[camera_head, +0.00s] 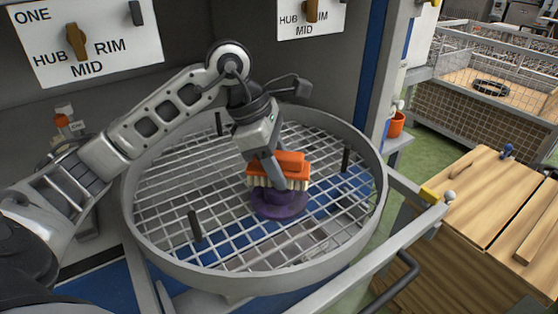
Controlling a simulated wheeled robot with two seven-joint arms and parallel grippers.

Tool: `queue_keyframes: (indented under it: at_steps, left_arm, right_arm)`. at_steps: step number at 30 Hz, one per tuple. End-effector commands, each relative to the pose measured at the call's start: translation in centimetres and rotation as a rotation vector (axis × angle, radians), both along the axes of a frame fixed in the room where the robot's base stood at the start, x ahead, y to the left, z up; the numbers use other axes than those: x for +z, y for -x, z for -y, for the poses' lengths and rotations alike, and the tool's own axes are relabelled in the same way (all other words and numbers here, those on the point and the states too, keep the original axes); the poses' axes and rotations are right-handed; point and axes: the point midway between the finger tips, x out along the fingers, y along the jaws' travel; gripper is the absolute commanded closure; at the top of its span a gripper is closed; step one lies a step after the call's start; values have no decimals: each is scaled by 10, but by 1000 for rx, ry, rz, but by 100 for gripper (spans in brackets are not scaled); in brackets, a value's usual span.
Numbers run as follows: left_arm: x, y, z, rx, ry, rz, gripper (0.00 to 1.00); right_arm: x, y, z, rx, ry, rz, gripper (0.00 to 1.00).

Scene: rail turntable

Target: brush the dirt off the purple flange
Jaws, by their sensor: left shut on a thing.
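The purple flange (279,207) sits on the round wire-grid turntable (137,232), a little right of its middle. My left gripper (279,172) reaches down from above and is shut on an orange brush (292,159) with pale bristles. The brush is right over the flange, and its bristles appear to touch the flange's top. The brush hides much of the upper part of the flange. I cannot make out dirt on the part that shows. My right gripper is not in view.
Dark upright pegs (195,226) stand on the grid around the flange. A raised metal rim circles the turntable. Signs with selector knobs (76,42) are on the back wall. A rail runs in front, and a wooden bench (470,215) stands at right.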

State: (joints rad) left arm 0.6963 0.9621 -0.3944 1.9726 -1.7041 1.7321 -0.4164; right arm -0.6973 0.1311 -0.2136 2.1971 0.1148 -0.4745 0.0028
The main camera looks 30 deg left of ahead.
Motion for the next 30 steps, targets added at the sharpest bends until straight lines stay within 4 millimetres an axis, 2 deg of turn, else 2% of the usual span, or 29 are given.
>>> queue_keyframes:
  at_steps: [30]
  left_arm:
    - [-7,0,0,1,0,0,77]
  right_arm:
    - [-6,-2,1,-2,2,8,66]
